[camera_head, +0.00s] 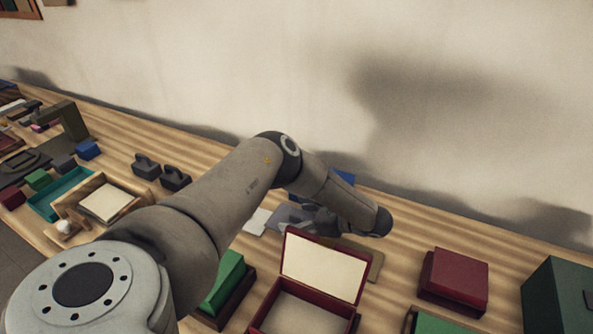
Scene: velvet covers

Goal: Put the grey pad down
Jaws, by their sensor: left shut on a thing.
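My left arm crosses the view from the lower left, and its wrist bends back over the wooden bench. My left gripper (314,219) is small and partly hidden by my own arm. It is shut on the grey pad (288,213), a flat grey-blue piece at its fingertips, low over the bench behind the open red box. I cannot tell whether the pad touches the bench. My right gripper is not in view.
An open red box (326,267) with a cream lining stands in front of the gripper. A dark red box (454,278) and a dark green case (560,297) stand at the right. A green block (226,283) is nearer. Several small items crowd the left.

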